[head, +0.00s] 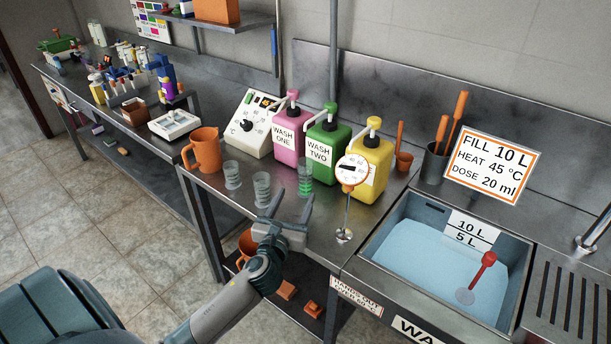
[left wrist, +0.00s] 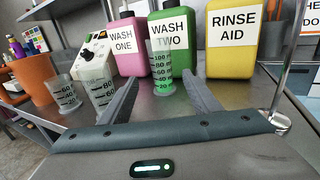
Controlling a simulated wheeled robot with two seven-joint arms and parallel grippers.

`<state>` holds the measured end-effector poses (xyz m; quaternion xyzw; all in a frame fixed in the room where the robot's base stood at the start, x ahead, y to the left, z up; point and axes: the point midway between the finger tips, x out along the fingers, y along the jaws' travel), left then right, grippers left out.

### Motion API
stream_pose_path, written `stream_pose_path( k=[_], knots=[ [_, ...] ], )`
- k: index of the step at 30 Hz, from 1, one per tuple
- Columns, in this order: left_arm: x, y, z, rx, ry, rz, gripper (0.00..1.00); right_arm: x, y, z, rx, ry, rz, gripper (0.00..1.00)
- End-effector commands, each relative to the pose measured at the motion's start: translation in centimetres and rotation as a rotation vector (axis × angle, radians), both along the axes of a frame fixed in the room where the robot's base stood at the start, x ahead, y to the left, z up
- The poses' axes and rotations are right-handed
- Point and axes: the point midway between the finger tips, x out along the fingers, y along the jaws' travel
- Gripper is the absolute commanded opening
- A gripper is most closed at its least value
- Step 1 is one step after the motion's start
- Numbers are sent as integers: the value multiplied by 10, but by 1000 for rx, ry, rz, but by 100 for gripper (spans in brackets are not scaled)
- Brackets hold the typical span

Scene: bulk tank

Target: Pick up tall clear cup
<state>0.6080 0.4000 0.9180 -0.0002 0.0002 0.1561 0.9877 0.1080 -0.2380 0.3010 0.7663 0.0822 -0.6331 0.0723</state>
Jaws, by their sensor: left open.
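The tall clear cup (head: 305,176) stands upright on the steel bench in front of the green jug, with graduation marks up to 100. In the left wrist view the tall clear cup (left wrist: 159,70) shows between and beyond my fingers. My left gripper (head: 296,194) is open and empty, at the near side of the cup; its fingers also show in the left wrist view (left wrist: 162,82). I cannot tell whether the fingertips reach around the cup. My right gripper is not in view.
Two shorter clear cups (head: 262,188) (head: 232,175) stand left of the tall one. Behind are pink (head: 288,147), green (head: 322,146) and yellow (head: 369,172) pump jugs. An orange pitcher (head: 206,150) stands left. A dial thermometer (head: 352,171) and the water-filled sink (head: 420,250) are right.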

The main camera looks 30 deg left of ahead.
Motion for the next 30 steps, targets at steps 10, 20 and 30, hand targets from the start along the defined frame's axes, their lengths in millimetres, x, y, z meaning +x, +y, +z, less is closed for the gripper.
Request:
stream_pose_path(
  k=[10,20,30],
  knots=[
    [43,14,1,0,-1,1,57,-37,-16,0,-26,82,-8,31],
    [45,15,0,0,0,0,57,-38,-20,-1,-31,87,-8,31],
    [65,19,-3,-1,1,2,57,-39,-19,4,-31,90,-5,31]
  ],
)
